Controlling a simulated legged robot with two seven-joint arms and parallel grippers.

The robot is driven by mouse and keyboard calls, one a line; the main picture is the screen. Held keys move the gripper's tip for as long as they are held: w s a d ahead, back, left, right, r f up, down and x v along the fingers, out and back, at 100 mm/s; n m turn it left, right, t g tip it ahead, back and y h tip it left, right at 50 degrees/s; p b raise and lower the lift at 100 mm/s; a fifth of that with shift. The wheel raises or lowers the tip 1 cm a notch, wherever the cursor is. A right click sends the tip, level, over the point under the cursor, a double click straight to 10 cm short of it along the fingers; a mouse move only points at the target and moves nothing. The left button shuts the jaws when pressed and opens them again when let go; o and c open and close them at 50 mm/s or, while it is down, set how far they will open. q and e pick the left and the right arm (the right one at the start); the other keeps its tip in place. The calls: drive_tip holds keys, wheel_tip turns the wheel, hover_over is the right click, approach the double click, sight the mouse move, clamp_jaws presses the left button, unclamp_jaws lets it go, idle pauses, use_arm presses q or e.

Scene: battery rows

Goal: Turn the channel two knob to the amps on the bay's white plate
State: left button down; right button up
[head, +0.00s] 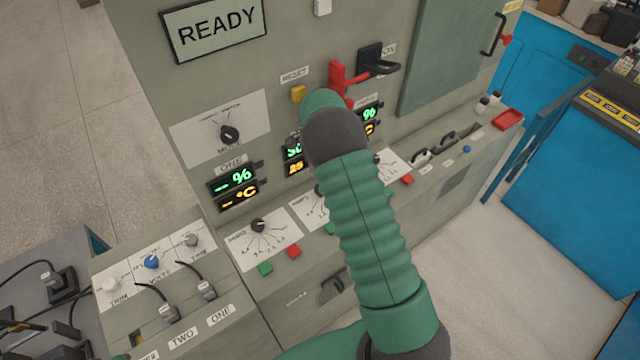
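The channel two knob (319,190) is dark and sits on a white dial plate (309,211) in the middle of the cabinet's lower row. My green arm covers the right part of that plate, so the pointer's setting cannot be read. The arm rises from the bottom right and passes in front of the cabinet. Its fingers do not show, so I cannot tell what they touch. My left gripper is not in view. I cannot make out a bay's white plate with a readable amps figure.
Channel one's knob (258,226) is left of channel two's, above a green button (265,268) and a red button (294,251). A red lever (337,75) juts out above. The lower-left console holds a blue knob (151,262) and cables. Open floor lies at right.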

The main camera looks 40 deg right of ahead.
wheel_tip(320, 180, up, 6)
idle(0.5)
drive_tip(key=s+a+n+t, duration=0.1)
drive_tip(key=s+a+n, duration=0.8)
drive_tip(key=a, duration=0.3)
drive_tip(key=s+a+n+t, duration=0.1)
drive_tip(key=s+a+n, duration=0.7)
drive_tip(key=a+n, duration=0.2)
drive_tip(key=a, duration=0.2)
drive_tip(key=shift+s+a+t, duration=0.3)
drive_tip(key=shift+s+a, duration=0.05)
drive_tip(key=shift+d, duration=0.25)
